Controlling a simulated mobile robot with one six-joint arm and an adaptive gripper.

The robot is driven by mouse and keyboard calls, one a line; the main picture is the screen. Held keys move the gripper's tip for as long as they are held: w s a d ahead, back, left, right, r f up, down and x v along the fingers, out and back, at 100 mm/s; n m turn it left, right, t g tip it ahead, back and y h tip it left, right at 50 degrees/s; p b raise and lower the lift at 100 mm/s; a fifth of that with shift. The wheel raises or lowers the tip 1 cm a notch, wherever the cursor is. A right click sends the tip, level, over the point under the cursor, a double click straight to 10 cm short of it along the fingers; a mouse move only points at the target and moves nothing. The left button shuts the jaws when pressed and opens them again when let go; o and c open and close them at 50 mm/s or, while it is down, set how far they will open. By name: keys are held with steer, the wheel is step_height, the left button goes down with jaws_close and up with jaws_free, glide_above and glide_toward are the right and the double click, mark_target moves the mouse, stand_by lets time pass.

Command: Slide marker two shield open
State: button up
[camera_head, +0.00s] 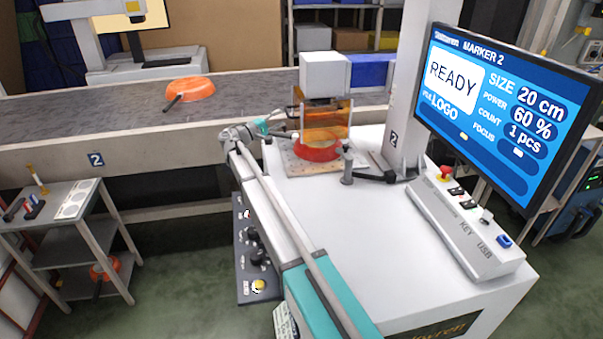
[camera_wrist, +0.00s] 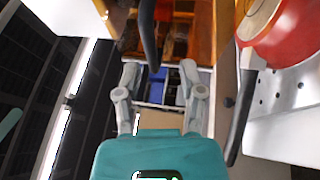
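Marker two has a white head (camera_head: 325,74) above its bed. Its orange see-through shield (camera_head: 327,118) stands below the head, around the space over a red pan (camera_head: 318,151) on the bed plate. How far the shield is open is hard to tell. In the wrist view the shield (camera_wrist: 190,32) is at the top and the pan (camera_wrist: 290,35) at upper right, its black handle pointing down. My gripper (camera_wrist: 159,73) is open, at the shield's left side in the head view. A dark curved bar, perhaps the shield's handle, lies just beyond the fingertips, apparently not gripped.
The marker screen (camera_head: 505,110) reads READY, MARKER 2. A control box (camera_head: 465,225) stands on the white table's right. A small grey post (camera_head: 347,165) stands beside the bed plate. The conveyor (camera_head: 120,110) behind carries an orange pan (camera_head: 190,89). A shelf cart (camera_head: 65,215) stands left.

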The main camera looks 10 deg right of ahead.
steer(key=b+v, duration=0.2)
steer(key=v, duration=0.8)
steer(key=shift+s+d+f+m+g+y+p, duration=0.85)
steer(key=shift+s+d+y+p, duration=1.1)
steer(key=shift+s, duration=1.2)
steer(key=shift+s+d+f+m+g+y+p, duration=0.5)
steer(key=shift+s+d+g+y+p, duration=0.8)
steer(key=shift+s+d+p, duration=1.45)
steer(key=shift+s+d+f+m+g+y+p, duration=0.45)
steer(key=shift+s+d+f+g+y+p, duration=0.85)
steer(key=shift+s, duration=2.3)
steer(key=shift+d+r+t+y+p, duration=0.35)
steer(key=shift+t+y+p, duration=0.1)
steer(key=shift+y, duration=0.1)
steer(key=shift+w+a+b, duration=0.1)
steer(key=shift+w+b, duration=0.25)
steer(key=shift+w, duration=0.15)
steer(key=w+a+r+n+t+h+b, duration=0.1)
steer(key=w+a+r+t+h+b, duration=0.1)
steer(key=w+a+h+b, duration=0.3)
steer(key=w+a+r+n+t+h+b, duration=0.2)
steer(key=w+a, duration=0.5)
steer(key=w, duration=0.5)
steer(key=r+t+h+b, duration=0.1)
steer(key=t+h+b, duration=0.1)
steer(key=h+b, duration=0.1)
steer(key=shift+w+a+r+n+b, duration=0.15)
steer(key=shift+w+r+n+b, duration=0.15)
steer(key=shift+b, duration=0.1)
